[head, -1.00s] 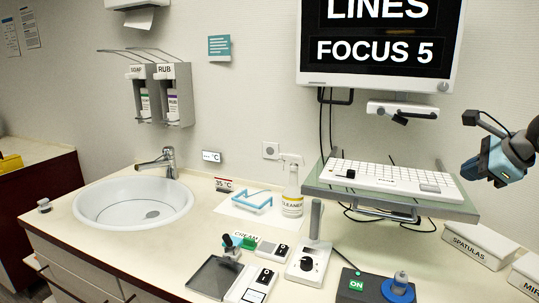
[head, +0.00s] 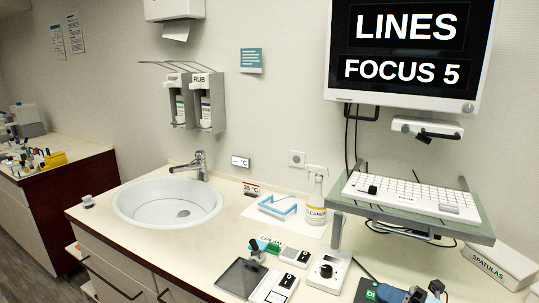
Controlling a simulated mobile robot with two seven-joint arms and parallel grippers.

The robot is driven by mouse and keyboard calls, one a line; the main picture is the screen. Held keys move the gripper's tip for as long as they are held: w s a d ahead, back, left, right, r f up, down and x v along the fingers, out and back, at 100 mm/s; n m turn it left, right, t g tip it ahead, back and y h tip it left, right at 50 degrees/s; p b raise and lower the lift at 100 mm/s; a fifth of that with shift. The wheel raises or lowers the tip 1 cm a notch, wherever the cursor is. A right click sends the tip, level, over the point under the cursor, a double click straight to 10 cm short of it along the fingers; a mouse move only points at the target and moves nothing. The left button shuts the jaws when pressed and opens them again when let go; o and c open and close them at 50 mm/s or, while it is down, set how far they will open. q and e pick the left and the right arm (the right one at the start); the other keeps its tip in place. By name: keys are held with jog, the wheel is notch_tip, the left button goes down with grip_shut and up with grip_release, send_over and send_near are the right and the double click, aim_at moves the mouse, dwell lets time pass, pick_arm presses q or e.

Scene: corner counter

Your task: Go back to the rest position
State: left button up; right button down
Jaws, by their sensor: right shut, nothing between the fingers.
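My right gripper (head: 402,292) shows at the bottom edge of the head view, right of centre. Its light blue body and dark parts are partly cut off by the frame. It appears in front of the dark box with the green ON label (head: 368,293); I cannot tell whether they touch. The gripper is shut and holds nothing. My left gripper is not in view.
The keyboard shelf (head: 470,228) overhangs the counter above and right of my right gripper. A spatulas box (head: 489,268), grey post (head: 337,232), cleaner bottle (head: 315,203) and dark tray (head: 242,278) stand nearby. The sink (head: 150,203) is at left.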

jog(key=s+a+f+m+g+h+p, duration=0.1)
jog(key=s+a+f+m+h+p, duration=0.1)
jog(key=s+f+m+h, duration=0.4)
jog(key=s+a+f+m+g+h+p, duration=0.1)
jog(key=s+f+m+h, duration=0.5)
jog(key=s+f+m, duration=0.8)
notch_tip(320, 180, down, 4)
jog(key=a+m+p, duration=0.1)
jog(key=m, duration=0.6)
jog(key=shift+s+a+r+p, duration=0.2)
jog(key=shift+s+a+p, duration=0.1)
jog(key=shift+s+a, duration=0.1)
